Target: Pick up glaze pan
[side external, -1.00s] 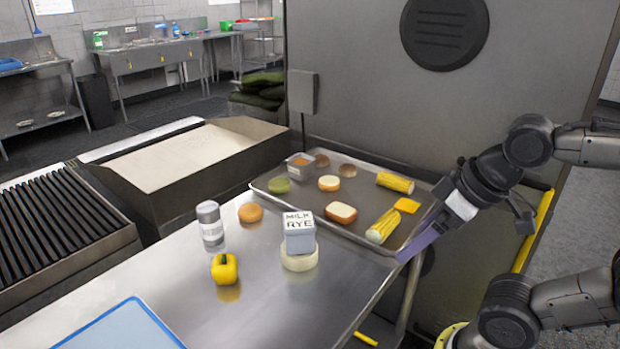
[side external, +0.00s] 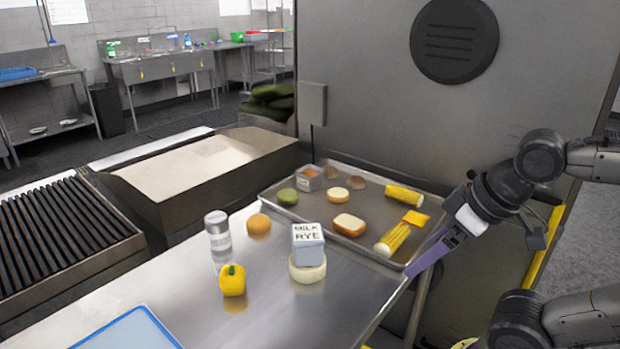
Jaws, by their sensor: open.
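A small square grey container (side external: 310,183) with orange contents and a pale label stands at the far left end of the metal tray (side external: 366,258); it looks like the glaze pan, though I cannot read its label. My gripper (side external: 425,262) is at the right edge of the tray, its purple finger slanting down to the left near the tray's front right corner. It appears empty and is far from the small container. The second finger is not clearly visible, and I cannot tell whether the gripper touches the tray rim.
A wall rises behind.

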